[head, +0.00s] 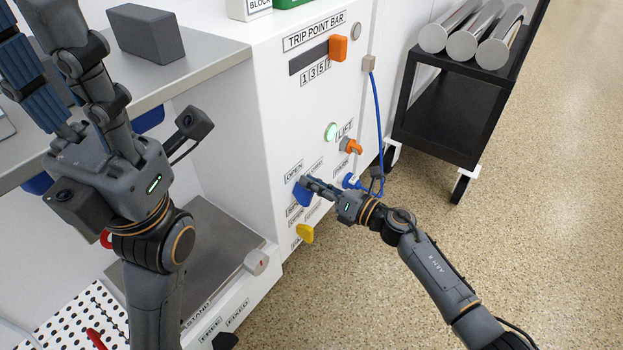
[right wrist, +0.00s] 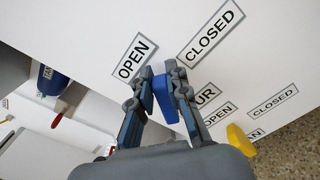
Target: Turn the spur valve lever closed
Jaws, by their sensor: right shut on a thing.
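The blue spur valve lever (head: 302,194) is on the front of the white cabinet, low on the panel. In the right wrist view the lever (right wrist: 164,98) sits between the two fingers, below the OPEN label (right wrist: 132,57) and the CLOSED label (right wrist: 212,33). My right gripper (head: 307,186) is shut on this lever, and its fingers hide part of it. The lever's exact angle is hard to tell. My left gripper (head: 24,22) is raised at the upper left, empty, its fingers apart and partly cut off by the frame edge.
A yellow lever (head: 305,233) is just below the blue one. An orange lift handle (head: 351,146) and a blue cable (head: 377,110) are to its upper right. A black cart (head: 450,115) with metal rolls stands at the right. The floor at lower right is clear.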

